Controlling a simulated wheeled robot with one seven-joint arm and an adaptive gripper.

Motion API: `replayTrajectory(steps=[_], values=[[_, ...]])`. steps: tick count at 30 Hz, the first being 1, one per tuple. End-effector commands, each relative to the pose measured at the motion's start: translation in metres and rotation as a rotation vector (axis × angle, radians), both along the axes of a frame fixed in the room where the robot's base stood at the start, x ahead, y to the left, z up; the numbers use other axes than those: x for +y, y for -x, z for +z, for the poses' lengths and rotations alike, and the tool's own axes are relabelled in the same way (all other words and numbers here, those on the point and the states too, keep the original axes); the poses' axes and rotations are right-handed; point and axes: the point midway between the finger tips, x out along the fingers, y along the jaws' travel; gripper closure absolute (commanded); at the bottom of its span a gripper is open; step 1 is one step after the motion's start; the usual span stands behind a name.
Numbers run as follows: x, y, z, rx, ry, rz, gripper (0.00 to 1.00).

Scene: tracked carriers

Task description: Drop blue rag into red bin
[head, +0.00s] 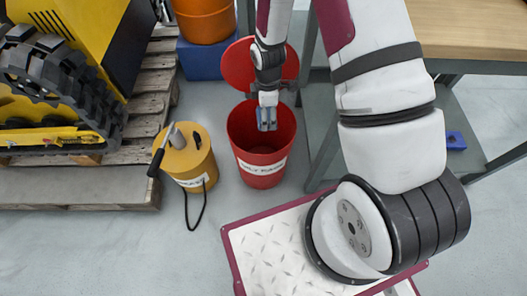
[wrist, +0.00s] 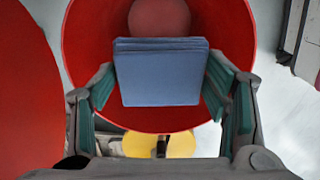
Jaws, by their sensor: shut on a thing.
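My gripper (head: 267,112) is shut on the blue rag (head: 271,125), a small folded blue piece between its fingers. In the head view it hangs over the open mouth of the red bin (head: 262,165), which has a white label on its front. In the wrist view the blue rag (wrist: 160,75) is a flat folded pad between the two green-padded fingers (wrist: 165,105). The red bin's inner wall (wrist: 90,30) surrounds it in that view. The bin's round red lid (head: 238,65) stands open behind it. How far the rag is above the rim is hard to tell.
A yellow can (head: 188,160) with a black handle and hose stands left of the bin. Behind are an orange bucket (head: 205,22) on a blue box (head: 200,60). A wooden pallet (head: 145,120) with a yellow tracked machine is at left, a workbench (head: 480,35) at right.

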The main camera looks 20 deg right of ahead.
Motion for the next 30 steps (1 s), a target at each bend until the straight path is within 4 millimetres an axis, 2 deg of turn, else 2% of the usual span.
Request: replayTrajectory(steps=[1, 6, 17, 18, 20, 21, 30], values=[[0.000, 0.000, -0.010, 0.001, 0.001, 0.000, 0.57], [0.000, 0.000, -0.027, 0.001, 0.001, 0.000, 0.57], [0.000, 0.000, -0.031, -0.001, 0.000, -0.001, 0.57], [0.000, 0.000, -0.031, -0.001, 0.000, -0.001, 0.25], [0.000, 0.000, -0.031, -0.001, 0.000, -0.001, 0.11], [0.000, 0.000, -0.031, 0.000, 0.000, -0.001, 0.08], [0.000, 0.000, -0.031, 0.000, 0.000, -0.001, 0.08]])
